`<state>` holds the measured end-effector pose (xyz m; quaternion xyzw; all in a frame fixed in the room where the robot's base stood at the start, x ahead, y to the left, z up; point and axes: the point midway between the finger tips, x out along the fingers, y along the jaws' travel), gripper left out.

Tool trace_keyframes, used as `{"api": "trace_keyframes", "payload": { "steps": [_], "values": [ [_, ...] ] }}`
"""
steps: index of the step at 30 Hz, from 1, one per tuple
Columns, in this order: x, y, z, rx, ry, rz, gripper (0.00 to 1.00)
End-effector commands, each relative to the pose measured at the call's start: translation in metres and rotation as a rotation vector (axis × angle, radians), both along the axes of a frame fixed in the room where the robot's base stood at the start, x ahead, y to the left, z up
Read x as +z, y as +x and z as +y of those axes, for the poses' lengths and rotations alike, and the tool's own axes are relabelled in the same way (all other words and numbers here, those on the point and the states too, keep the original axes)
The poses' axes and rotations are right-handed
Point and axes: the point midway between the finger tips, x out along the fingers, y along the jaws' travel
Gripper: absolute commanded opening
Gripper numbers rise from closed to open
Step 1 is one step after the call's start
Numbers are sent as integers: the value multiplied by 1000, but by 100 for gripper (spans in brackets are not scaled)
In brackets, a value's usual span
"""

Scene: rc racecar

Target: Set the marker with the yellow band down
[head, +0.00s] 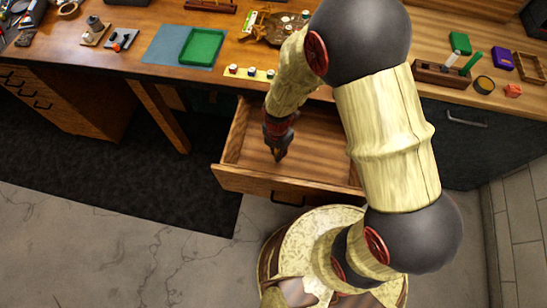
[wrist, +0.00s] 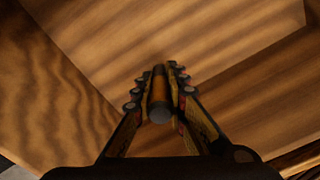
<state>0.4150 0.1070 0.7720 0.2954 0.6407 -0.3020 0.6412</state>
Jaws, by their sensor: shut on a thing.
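My gripper (head: 279,152) reaches down into the open wooden drawer (head: 325,150) under the workbench. In the wrist view my gripper (wrist: 158,90) is shut on the marker (wrist: 158,95), a short cylinder with a yellow-orange side and a dark grey round end facing the camera. The marker stands roughly along the gripper's line, between the two fingers. Its far end is hidden, so I cannot tell whether it touches the drawer floor. The drawer floor around it looks bare in the wrist view.
The workbench top behind holds a green tray (head: 201,47), a strip with small coloured pots (head: 249,73), and at the right a wooden holder (head: 441,76) with pens and a purple box (head: 502,60). The drawer's front wall (head: 270,187) stands close to my base.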

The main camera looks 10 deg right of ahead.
Motion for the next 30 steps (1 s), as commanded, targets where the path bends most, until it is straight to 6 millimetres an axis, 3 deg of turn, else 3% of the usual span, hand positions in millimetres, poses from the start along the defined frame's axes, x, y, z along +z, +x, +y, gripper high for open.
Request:
{"api": "trace_keyframes", "payload": {
  "steps": [8,15,28,29,30],
  "values": [
    [-16,5,12,1,-1,1,0],
    [-49,6,15,-1,-1,1,0],
    [-53,6,15,0,0,0,0],
    [-52,6,15,0,0,0,16],
    [-52,6,15,0,0,0,18]
  ]
}}
